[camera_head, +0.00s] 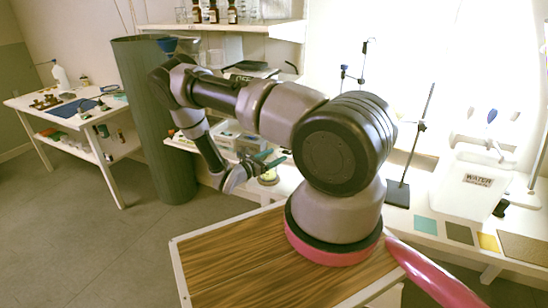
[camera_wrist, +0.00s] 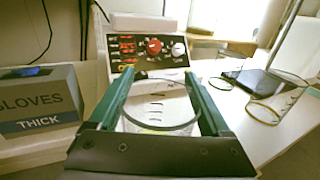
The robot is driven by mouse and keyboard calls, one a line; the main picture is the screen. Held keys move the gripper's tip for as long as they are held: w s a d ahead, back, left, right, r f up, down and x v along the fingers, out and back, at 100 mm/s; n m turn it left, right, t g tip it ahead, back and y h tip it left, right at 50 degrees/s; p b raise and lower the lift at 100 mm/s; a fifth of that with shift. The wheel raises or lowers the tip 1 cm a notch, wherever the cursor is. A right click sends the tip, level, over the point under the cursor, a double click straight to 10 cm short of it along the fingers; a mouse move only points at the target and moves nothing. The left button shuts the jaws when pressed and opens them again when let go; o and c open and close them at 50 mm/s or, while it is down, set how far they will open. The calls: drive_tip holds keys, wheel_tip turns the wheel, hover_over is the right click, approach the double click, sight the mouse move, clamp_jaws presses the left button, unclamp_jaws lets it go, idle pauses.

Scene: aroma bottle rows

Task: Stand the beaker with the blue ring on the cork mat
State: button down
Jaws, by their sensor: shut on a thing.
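A clear glass beaker (camera_wrist: 158,112) is between the two green fingers of my gripper (camera_wrist: 158,78) in the wrist view. The gripper is shut on it. A dark band shows around the beaker; I cannot tell for sure that it is blue. In the head view my gripper (camera_head: 268,163) is low over the bench, left of my arm's base, and the held beaker is hard to make out. A tan, speckled mat that looks like cork (camera_head: 524,248) lies at the far right of the bench in the head view, well away from the gripper.
Another clear beaker with a yellowish ring (camera_wrist: 277,102) stands right of the gripper. A gloves box (camera_wrist: 42,103) is at left and a device with knobs (camera_wrist: 148,50) is behind. Teal (camera_head: 425,224), brown (camera_head: 459,233) and yellow (camera_head: 488,242) mats and a water container (camera_head: 470,185) are near the cork mat.

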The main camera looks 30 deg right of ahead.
drive_tip(key=shift+f, duration=0.15)
unclamp_jaws()
